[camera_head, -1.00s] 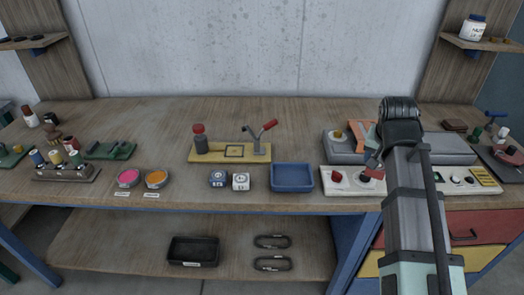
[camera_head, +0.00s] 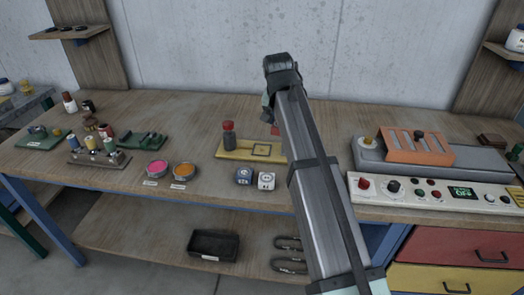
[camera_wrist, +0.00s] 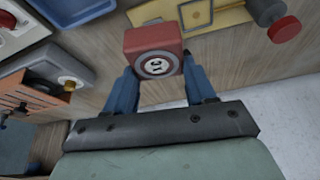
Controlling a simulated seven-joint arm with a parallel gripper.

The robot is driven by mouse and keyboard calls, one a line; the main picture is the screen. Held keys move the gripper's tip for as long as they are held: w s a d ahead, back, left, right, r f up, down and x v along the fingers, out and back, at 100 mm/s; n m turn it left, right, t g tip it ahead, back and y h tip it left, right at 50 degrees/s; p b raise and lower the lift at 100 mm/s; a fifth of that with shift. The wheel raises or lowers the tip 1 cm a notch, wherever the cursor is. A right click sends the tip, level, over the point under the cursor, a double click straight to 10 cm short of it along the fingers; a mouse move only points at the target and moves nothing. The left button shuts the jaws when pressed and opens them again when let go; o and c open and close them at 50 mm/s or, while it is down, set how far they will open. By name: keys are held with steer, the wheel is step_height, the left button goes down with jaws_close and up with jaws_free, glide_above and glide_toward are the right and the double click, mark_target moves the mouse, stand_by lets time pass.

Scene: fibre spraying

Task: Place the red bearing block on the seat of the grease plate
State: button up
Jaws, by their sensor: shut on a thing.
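The red bearing block (camera_wrist: 152,40) is in my gripper (camera_wrist: 158,68) in the wrist view, held between two blue fingers. My arm hides the plate's right end and most of my gripper there. In the wrist view the plate (camera_wrist: 220,17) shows beyond and right of the block, apart from it.
Two small dial blocks (camera_head: 244,177) sit in front of the plate. Pink (camera_head: 157,168) and orange (camera_head: 183,170) dishes are left of them. A white control panel (camera_head: 425,194) and a grey machine (camera_head: 372,156) stand at right. A blue tray (camera_wrist: 72,8) shows in the wrist view.

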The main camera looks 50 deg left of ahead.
steer(key=w+a+r+m+t+h, duration=0.1)
steer(key=a+r+m+h, duration=0.25)
steer(key=a+m, duration=0.65)
steer(key=m+g+h, duration=0.1)
steer(key=m+h, duration=0.1)
steer(key=m, duration=0.4)
glide_above(270, 150)
steer(key=s+a, duration=0.1)
step_height(270, 150, down, 16)
steer(key=shift+s+a+f, duration=0.15)
steer(key=shift+f, duration=0.1)
steer(key=shift+f, duration=0.6)
steer(key=o, duration=1.4)
steer(key=shift+c, duration=0.2)
